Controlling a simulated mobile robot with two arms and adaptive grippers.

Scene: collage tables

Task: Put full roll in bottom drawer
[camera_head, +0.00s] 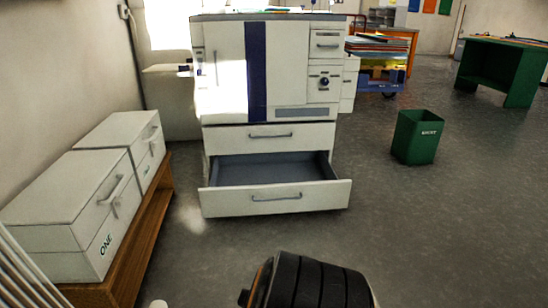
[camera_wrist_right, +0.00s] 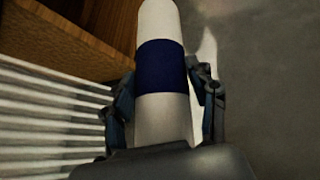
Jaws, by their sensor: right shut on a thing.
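A white roll with a dark blue band (camera_wrist_right: 162,66) stands out in the right wrist view. My right gripper (camera_wrist_right: 164,88) is shut on it, one finger on each side near the band. The roll's lower end is hidden behind the gripper's palm. The bottom drawer (camera_head: 303,200) of the white cabinet is pulled out in the head view. Its grey inside (camera_head: 272,172) looks empty. The drawer above it (camera_head: 270,136) is shut. My left gripper is not in view.
White boxes (camera_head: 60,200) sit on a low wooden bench (camera_head: 148,232) at the left. White slats (camera_wrist_right: 50,120) and wood show left of the roll in the wrist view. A green bin (camera_head: 416,140) stands right of the cabinet. The grey floor before the drawer is clear.

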